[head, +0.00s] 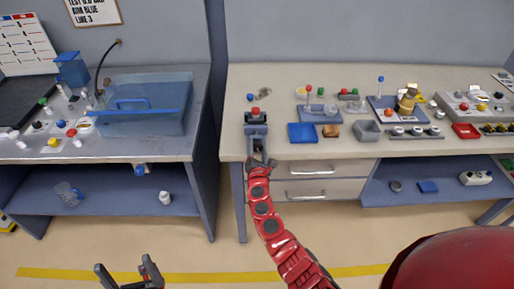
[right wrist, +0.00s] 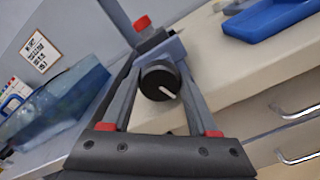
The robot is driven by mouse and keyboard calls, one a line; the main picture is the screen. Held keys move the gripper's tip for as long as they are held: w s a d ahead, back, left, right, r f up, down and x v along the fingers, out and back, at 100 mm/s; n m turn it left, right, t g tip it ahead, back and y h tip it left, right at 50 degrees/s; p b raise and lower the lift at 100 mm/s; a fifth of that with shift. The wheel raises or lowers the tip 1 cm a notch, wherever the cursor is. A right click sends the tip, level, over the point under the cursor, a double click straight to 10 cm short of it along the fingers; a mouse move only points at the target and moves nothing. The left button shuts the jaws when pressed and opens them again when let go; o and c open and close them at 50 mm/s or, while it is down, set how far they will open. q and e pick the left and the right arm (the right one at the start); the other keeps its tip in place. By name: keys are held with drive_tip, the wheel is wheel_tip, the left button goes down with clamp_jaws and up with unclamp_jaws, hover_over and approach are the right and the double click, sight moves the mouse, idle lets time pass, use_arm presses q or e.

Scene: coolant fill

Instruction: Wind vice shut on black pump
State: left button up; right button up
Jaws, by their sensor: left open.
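The blue-grey vice (head: 257,130) stands at the front edge of the right bench; it also shows in the right wrist view (right wrist: 172,50). A dark block with a red cap (head: 255,113), seemingly the black pump, sits at the vice's far end. In the right wrist view its red cap (right wrist: 142,23) rises behind the vice. A round black knob with a white mark (right wrist: 160,82) faces me at the vice's near end. My right gripper (head: 262,160) has its fingers on both sides of this knob, seemingly touching it. My left gripper (head: 130,270) is open and empty, low over the floor.
Several small fixtures stand farther right. Drawers (head: 312,168) are under the bench front. A clear blue tank (head: 145,105) stands on the left bench, across a gap.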

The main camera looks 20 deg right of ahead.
drive_tip(key=c, duration=0.8)
drive_tip(key=shift+f+m+b, duration=0.15)
drive_tip(key=shift+m+b, duration=0.45)
drive_tip(key=shift+b, duration=0.05)
drive_tip(key=shift+c, duration=0.2)
drive_tip(key=o, duration=1.4)
drive_tip(key=shift+s, duration=0.1)
drive_tip(key=b+v, duration=0.1)
drive_tip(key=v, duration=1.6)
drive_tip(key=shift+s+a+r+b, duration=0.1)
drive_tip(key=shift+s+r+b, duration=0.05)
drive_tip(key=shift+r+b, duration=0.15)
